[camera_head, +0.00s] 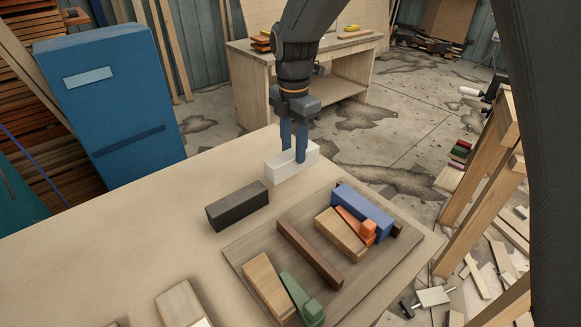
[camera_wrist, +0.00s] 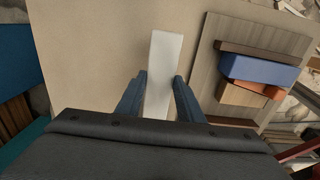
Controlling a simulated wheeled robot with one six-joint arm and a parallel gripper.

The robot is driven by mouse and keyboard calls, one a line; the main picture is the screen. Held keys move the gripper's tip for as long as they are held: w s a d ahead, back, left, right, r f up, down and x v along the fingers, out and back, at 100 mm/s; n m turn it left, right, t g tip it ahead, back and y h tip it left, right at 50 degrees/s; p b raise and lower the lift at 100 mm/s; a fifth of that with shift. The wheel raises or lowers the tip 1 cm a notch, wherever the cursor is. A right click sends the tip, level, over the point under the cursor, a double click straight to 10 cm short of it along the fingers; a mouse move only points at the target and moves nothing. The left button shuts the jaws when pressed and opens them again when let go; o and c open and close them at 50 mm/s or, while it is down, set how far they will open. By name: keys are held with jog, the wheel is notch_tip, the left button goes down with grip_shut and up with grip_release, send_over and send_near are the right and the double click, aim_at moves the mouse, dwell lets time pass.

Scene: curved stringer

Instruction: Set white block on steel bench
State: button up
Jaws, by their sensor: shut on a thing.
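The white block (camera_head: 280,170) is a long plain bar near the far edge of the beige table (camera_head: 120,240). My gripper (camera_head: 293,153) points down at it, with its blue fingers on either side of the block. In the wrist view the block (camera_wrist: 164,55) runs between the two fingers of my gripper (camera_wrist: 160,80). I cannot tell whether the block rests on the table or is slightly above it. I see no bench that is clearly steel.
A dark block (camera_head: 237,206) lies left of a wooden board (camera_head: 250,240) with several coloured blocks. A wooden workbench (camera_head: 250,95) stands behind the table, and a blue cabinet (camera_head: 110,100) stands at the left. The table's left part is clear.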

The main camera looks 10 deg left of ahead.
aim_at(293, 162)
jog(key=shift+f+p, duration=0.65)
jog(key=shift+f, duration=1.8)
jog(key=shift+f, duration=0.15)
jog(key=o, duration=1.2)
notch_tip(293, 162, up, 12)
jog(key=b, duration=0.3)
jog(key=shift+r+b, duration=0.2)
jog(key=shift+b, duration=0.2)
